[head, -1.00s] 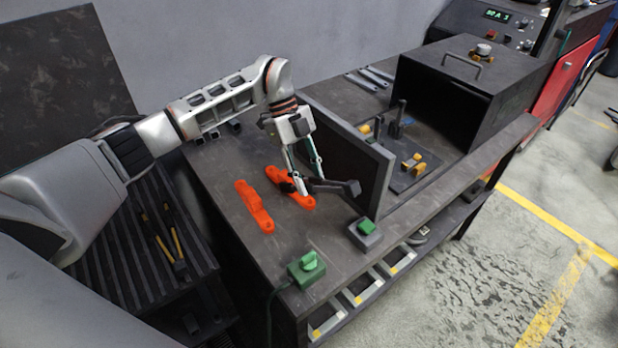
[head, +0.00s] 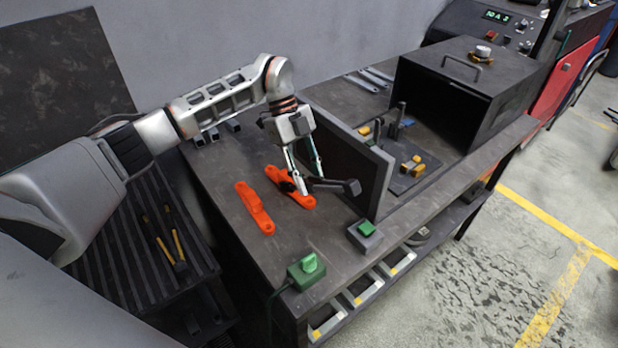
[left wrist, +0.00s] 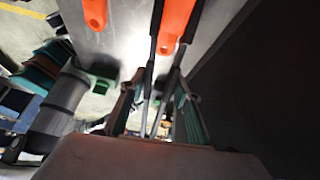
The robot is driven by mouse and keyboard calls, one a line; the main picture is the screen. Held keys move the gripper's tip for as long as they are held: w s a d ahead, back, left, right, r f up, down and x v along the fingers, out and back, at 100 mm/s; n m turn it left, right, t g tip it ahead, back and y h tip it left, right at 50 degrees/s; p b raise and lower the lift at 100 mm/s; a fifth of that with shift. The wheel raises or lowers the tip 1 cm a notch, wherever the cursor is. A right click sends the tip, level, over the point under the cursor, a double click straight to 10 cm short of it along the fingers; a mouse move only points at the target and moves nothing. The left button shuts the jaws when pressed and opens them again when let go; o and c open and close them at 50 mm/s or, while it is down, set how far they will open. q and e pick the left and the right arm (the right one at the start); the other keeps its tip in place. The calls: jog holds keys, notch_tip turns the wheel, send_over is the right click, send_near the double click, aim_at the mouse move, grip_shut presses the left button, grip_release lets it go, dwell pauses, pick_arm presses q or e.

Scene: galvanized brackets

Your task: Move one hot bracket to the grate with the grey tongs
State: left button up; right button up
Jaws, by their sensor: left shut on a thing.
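Two glowing orange brackets lie on the dark steel table: one bracket (head: 254,208) on the left, the other bracket (head: 275,174) by my left gripper. My left gripper (head: 304,184) points down and is shut on the dark grey tongs (head: 347,187), whose block end sticks out to the right. In the left wrist view the tongs' two thin arms (left wrist: 152,75) reach to either side of the nearer bracket (left wrist: 174,22); I cannot tell whether they touch it. The black slatted grate (head: 95,285) is at lower left. My right gripper is not in view.
Yellow-handled tongs (head: 173,242) lie on the grate. A dark upright panel (head: 350,165) stands close right of my gripper. Behind it are a fixture with yellow clamps (head: 412,165) and an open black box (head: 470,85). Green switches (head: 307,265) sit at the front edge.

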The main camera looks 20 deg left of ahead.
pick_arm(q)
jog(key=shift+r, duration=1.15)
notch_tip(320, 180, up, 9)
dwell(0.6)
